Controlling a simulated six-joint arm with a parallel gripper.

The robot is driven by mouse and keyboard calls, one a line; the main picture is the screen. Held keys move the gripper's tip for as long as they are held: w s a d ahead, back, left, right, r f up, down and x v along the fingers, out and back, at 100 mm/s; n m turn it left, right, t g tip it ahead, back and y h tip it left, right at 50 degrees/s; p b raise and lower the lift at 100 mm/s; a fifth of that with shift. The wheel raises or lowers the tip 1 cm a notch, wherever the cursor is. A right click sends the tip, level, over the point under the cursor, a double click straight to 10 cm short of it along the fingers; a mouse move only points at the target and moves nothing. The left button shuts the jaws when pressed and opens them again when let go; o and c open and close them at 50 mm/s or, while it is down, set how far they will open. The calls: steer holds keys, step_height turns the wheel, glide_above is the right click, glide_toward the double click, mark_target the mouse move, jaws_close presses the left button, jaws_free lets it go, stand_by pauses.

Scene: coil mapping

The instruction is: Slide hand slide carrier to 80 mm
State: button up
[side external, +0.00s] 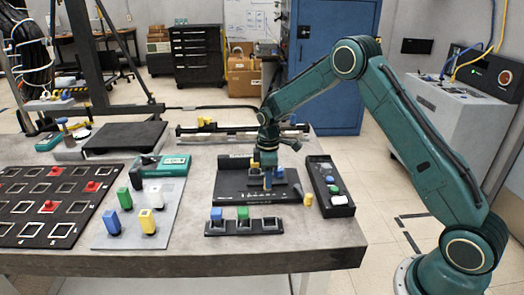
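My gripper (267,182) points down over a black plate (232,190) at the middle right of the table. Small blue and yellow parts show at its fingertips, too small to tell whether it grips anything. A long dark rail (240,131) lies across the back of the table, behind my gripper. A small yellow part (205,122) sits on the left half of this rail and looks like a slide carrier, but I cannot be sure. My gripper is apart from that part. My wrist hides some of the rail, and no millimetre scale is readable.
A black tray (343,211) with small coloured parts stands right of my gripper. A yellow peg (308,199) stands on the plate's right end. A holder (217,229) with coloured blocks is in front. A grey board (125,232) with blocks and a black slotted panel (70,171) lie left.

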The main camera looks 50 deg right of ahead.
steer(key=shift+r, duration=3.5)
steer(key=shift+s+a+r, duration=0.1)
steer(key=shift+s+r, duration=0.05)
steer(key=shift+r, duration=0.25)
steer(key=s+a+r+m+t, duration=0.1)
steer(key=s+a+r+m, duration=0.15)
steer(key=s+r, duration=0.5)
steer(key=s+a+r+m+t, duration=0.2)
steer(key=s+a+r, duration=0.1)
steer(key=s+r, duration=0.5)
steer(key=s+a+m+t, duration=0.1)
steer(key=s+m, duration=0.1)
steer(key=s, duration=0.7)
steer(key=s+a+r+m+t, duration=0.1)
steer(key=s+a+m, duration=0.1)
steer(key=s, duration=0.7)
steer(key=shift+s+r+t, duration=0.15)
steer(key=shift+r+t, duration=0.15)
